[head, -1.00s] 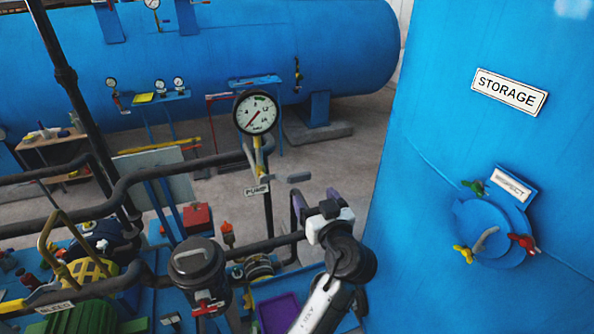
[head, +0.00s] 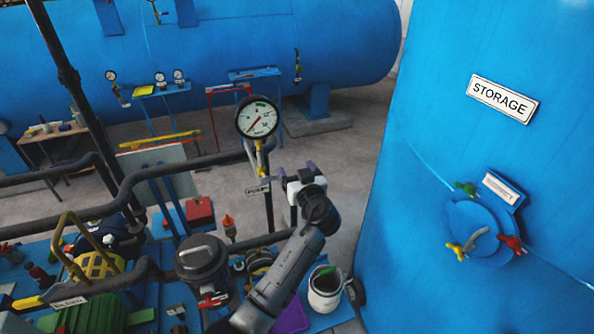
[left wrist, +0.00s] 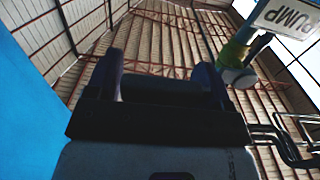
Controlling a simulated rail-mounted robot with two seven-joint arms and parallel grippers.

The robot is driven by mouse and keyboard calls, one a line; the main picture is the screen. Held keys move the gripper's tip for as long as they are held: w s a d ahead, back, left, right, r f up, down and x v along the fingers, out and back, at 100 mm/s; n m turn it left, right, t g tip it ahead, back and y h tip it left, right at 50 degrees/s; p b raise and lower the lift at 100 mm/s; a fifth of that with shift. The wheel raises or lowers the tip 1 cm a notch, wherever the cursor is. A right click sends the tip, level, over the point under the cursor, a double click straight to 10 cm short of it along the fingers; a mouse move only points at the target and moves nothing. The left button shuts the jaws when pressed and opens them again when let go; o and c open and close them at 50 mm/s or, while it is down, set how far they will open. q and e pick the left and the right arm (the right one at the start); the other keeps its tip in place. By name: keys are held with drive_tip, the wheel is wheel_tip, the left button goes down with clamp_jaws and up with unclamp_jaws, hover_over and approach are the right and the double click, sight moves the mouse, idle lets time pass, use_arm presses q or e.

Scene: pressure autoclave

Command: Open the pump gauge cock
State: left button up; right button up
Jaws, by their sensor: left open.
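The round white pump gauge (head: 257,117) stands on a thin upright pipe in the head view. Its yellow cock fitting (head: 258,148) is just below the dial, above the small white PUMP label (head: 257,189). In the head view my left gripper (head: 297,166) is just right of the fitting and hides the grey handle end. There, a yellow-green piece with a pale rounded end (left wrist: 237,62) is outside the right finger, below the PUMP label (left wrist: 290,18). Contact cannot be told.
A blue storage tank (head: 440,120) with a round inspection cover (head: 480,235) fills the right. Dark pipes (head: 190,168) run across behind a black-lidded vessel (head: 202,262).

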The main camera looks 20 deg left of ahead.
use_arm(q)
drive_tip(key=shift+c, duration=0.4)
drive_tip(key=c, duration=0.9)
drive_tip(key=shift+s+a+r+n+b, duration=0.25)
drive_tip(key=shift+r+n+b, duration=0.75)
drive_tip(key=shift+b, duration=1.55)
drive_tip(key=shift+s+a+r+n+b, duration=0.25)
drive_tip(key=shift+r+n+b, duration=0.3)
drive_tip(key=shift+n+b, duration=1.4)
drive_tip(key=shift+s+a+r+n+b, duration=0.2)
drive_tip(key=shift+r+n+b, duration=0.5)
drive_tip(key=shift+b, duration=2.4)
drive_tip(key=shift+a+r, duration=0.1)
drive_tip(key=shift+r, duration=0.1)
drive_tip(key=o, duration=1)
